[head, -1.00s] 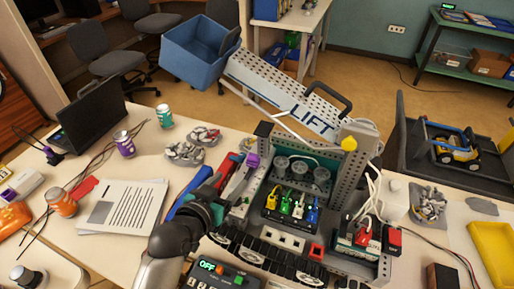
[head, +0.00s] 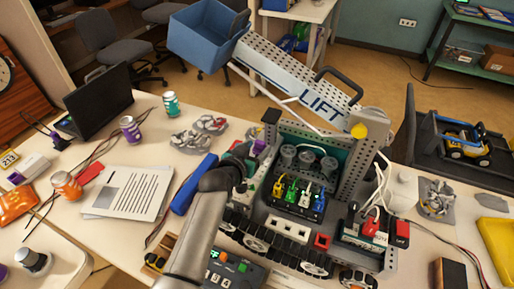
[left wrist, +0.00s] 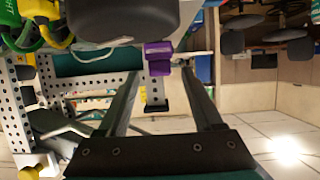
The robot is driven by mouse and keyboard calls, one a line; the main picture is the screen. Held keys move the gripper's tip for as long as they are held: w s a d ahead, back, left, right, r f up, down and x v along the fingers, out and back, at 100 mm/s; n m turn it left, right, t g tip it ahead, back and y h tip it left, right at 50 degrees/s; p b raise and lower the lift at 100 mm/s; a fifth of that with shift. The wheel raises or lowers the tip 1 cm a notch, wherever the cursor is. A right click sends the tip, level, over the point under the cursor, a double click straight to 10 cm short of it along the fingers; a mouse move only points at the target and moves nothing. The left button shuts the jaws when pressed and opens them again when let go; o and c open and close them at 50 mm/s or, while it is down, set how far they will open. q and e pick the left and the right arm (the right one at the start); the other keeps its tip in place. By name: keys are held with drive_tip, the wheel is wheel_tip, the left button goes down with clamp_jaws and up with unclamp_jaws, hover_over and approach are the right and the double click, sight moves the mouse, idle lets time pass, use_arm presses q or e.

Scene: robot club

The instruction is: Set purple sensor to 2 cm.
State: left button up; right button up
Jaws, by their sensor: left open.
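The purple sensor (head: 258,147) sits at the left side of the LIFT robot model (head: 300,160), partly hidden by my left gripper in the head view. In the left wrist view the purple sensor (left wrist: 158,54) shows as a small purple block on a perforated grey bar (left wrist: 156,92) with a dark foot. My left gripper (left wrist: 161,72) is open, with one finger on each side of the bar and the purple block near the fingertips. I cannot tell whether the fingers touch it. No centimetre scale is readable. My right gripper is not in view.
A blue bar (head: 194,184) and printed sheets (head: 128,192) lie left of the model. A controller box (head: 235,268) stands in front of it. Colored cables (head: 293,194) and a white plug cable (head: 378,190) rise from the model. A blue bin (head: 205,38) tops its lift arm.

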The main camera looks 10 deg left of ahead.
use_arm(q)
drive_tip(key=shift+x, duration=0.9)
drive_tip(key=shift+c, duration=0.2)
clamp_jaws()
idle(0.8)
